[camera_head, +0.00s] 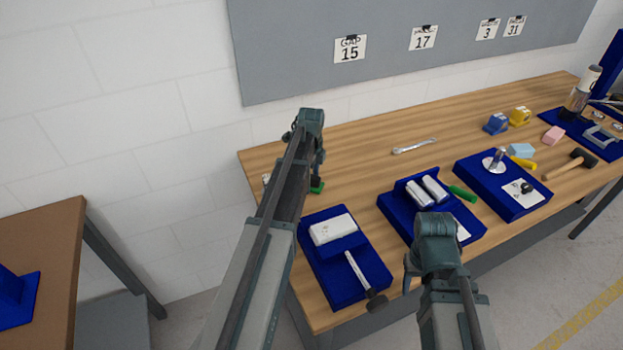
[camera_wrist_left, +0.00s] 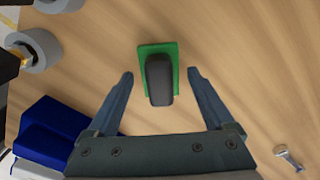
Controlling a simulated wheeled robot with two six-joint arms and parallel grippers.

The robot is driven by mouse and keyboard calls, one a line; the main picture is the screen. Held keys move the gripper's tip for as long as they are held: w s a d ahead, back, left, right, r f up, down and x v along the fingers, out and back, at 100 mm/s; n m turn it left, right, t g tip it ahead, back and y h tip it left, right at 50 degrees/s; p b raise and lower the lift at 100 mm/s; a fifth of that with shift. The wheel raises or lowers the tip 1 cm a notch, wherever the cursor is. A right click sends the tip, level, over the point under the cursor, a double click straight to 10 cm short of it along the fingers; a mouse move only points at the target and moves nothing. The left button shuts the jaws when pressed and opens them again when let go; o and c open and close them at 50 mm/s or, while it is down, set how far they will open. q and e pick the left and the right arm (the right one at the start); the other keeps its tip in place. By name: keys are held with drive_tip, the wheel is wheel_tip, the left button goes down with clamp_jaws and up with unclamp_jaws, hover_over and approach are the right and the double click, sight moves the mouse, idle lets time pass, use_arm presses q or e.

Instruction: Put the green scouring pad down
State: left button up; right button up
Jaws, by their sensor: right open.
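The green scouring pad (camera_wrist_left: 145,52) lies on the wooden table, with a dark grip-like block (camera_wrist_left: 158,80) on top of it. In the head view a corner of the pad (camera_head: 317,187) shows beside my left gripper (camera_head: 318,172), near the table's far left end. In the left wrist view the fingers of my left gripper (camera_wrist_left: 160,74) are spread, one on each side of the block, with visible gaps. My right gripper (camera_head: 412,275) is over the front of the table, near the middle blue tray; its fingers are partly hidden.
A blue tray (camera_head: 318,284) with a white block and a hammer-like tool stands at the front left. A middle tray (camera_head: 397,209) holds metal cylinders. Another tray (camera_head: 480,176) is further right. A wrench (camera_head: 414,146) lies behind them, with clear wood around it.

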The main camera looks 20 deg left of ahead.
sight(311, 177)
use_arm(q)
drive_tip(key=shift+r, duration=0.15)
wheel_tip(311, 177, up, 12)
drive_tip(key=p, duration=1.2)
drive_tip(key=s+d+n+y, duration=0.1)
drive_tip(key=s+d+n, duration=1.2)
drive_tip(key=s+d, duration=1)
drive_tip(key=shift+s+d+n, duration=0.3)
drive_tip(key=shift+d, duration=1.3)
